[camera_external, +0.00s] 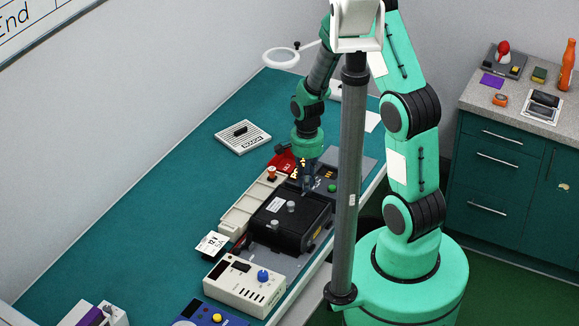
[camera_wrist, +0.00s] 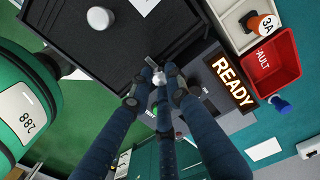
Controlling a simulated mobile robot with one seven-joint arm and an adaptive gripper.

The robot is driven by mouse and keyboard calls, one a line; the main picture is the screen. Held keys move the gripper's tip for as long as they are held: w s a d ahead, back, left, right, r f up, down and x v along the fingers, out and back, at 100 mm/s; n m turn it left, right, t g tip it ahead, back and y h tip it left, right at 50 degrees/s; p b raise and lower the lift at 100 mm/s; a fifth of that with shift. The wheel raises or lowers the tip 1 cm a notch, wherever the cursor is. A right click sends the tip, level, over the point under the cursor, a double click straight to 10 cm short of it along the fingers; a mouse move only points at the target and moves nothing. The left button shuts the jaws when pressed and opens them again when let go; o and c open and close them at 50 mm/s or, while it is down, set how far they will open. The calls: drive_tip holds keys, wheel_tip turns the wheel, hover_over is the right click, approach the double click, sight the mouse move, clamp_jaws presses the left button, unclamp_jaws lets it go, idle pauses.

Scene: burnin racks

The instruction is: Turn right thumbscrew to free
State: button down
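A black box-shaped unit (camera_external: 288,221) lies on the bench, with silvery round knobs on its top; one knob (camera_wrist: 99,18) also shows in the wrist view. My gripper (camera_external: 307,188) points down at the unit's far right end. In the wrist view my gripper (camera_wrist: 158,82) has its dark blue fingers drawn close together by the unit's edge. A small silvery piece (camera_wrist: 158,78), which may be the right thumbscrew, shows among the fingertips. The fingers cover much of it, and I cannot tell whether they press on it.
A lit READY display (camera_wrist: 232,81) and a red FAULT bin (camera_wrist: 272,62) are close to the right of the fingers. An orange part marked 3A (camera_wrist: 263,24) sits in a pale tray (camera_external: 235,221). A white instrument with a blue knob (camera_external: 244,284) stands nearer the camera.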

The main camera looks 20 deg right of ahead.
drive_tip(key=shift+n, duration=0.5)
drive_tip(key=n, duration=0.3)
drive_tip(key=shift+n+p, duration=0.3)
drive_tip(key=n, duration=0.9)
drive_tip(key=shift+p, duration=0.4)
drive_tip(key=shift+w+n, duration=0.1)
drive_tip(key=shift+n, duration=1.8)
drive_tip(key=c, duration=1.7)
unclamp_jaws()
drive_tip(key=shift+o, duration=0.2)
drive_tip(key=shift+r, duration=0.1)
